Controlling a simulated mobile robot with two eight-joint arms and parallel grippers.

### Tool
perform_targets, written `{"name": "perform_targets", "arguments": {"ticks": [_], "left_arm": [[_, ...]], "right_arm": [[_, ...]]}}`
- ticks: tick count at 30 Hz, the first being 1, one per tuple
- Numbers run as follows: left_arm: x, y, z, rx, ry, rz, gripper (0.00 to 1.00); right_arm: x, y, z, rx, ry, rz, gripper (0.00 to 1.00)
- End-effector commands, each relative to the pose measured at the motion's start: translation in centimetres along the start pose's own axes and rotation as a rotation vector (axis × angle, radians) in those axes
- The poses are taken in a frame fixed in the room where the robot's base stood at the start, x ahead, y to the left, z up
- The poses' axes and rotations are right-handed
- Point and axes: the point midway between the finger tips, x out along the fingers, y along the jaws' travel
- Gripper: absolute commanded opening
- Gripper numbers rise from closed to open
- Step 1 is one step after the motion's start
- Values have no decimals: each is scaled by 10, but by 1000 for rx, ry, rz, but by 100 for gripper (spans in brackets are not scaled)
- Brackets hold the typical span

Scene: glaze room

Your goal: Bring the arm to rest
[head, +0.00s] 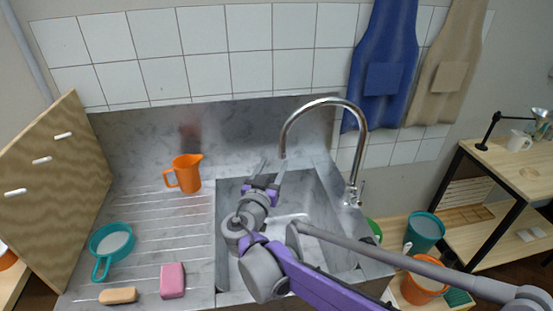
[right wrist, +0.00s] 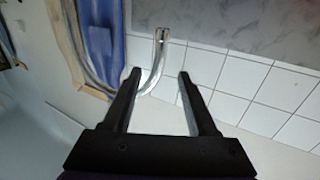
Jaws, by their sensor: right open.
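My right arm reaches in from the lower right of the head view, over the sink. My right gripper (head: 271,174) is above the back of the sink basin, left of the faucet. In the right wrist view its two dark fingers (right wrist: 157,76) are spread wide with nothing between them. Past the fingertips that view shows the metal faucet (right wrist: 158,48), wall tiles and the blue apron (right wrist: 101,40). My left gripper shows in neither view.
The sink (head: 312,210) has a tall curved faucet (head: 325,101). On the drainboard stand an orange jug (head: 187,174), a teal pan (head: 112,241), a pink block (head: 173,281) and a tan block (head: 118,296). A pegged board (head: 45,190) leans at left. Teal (head: 425,232) and orange buckets (head: 424,284) stand at right.

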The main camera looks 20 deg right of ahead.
Motion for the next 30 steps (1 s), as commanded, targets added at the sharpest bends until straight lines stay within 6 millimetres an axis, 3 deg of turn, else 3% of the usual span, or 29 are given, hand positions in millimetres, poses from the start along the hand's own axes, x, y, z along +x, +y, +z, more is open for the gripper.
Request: {"name": "perform_targets", "arguments": {"ticks": [14,17,20,23,27,30], "left_arm": [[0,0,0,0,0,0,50],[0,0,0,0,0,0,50],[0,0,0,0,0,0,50],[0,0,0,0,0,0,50],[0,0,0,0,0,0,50],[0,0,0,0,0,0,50]], "right_arm": [[-4,1,0,-1,0,1,58],[-5,10,3,-14,-27,15,58],[-11,40,18,-60,-122,52,58],[-28,86,45,-132,-289,86,58],[-75,143,94,-230,-570,60,58],[-117,169,128,-276,-753,-20,58]]}}
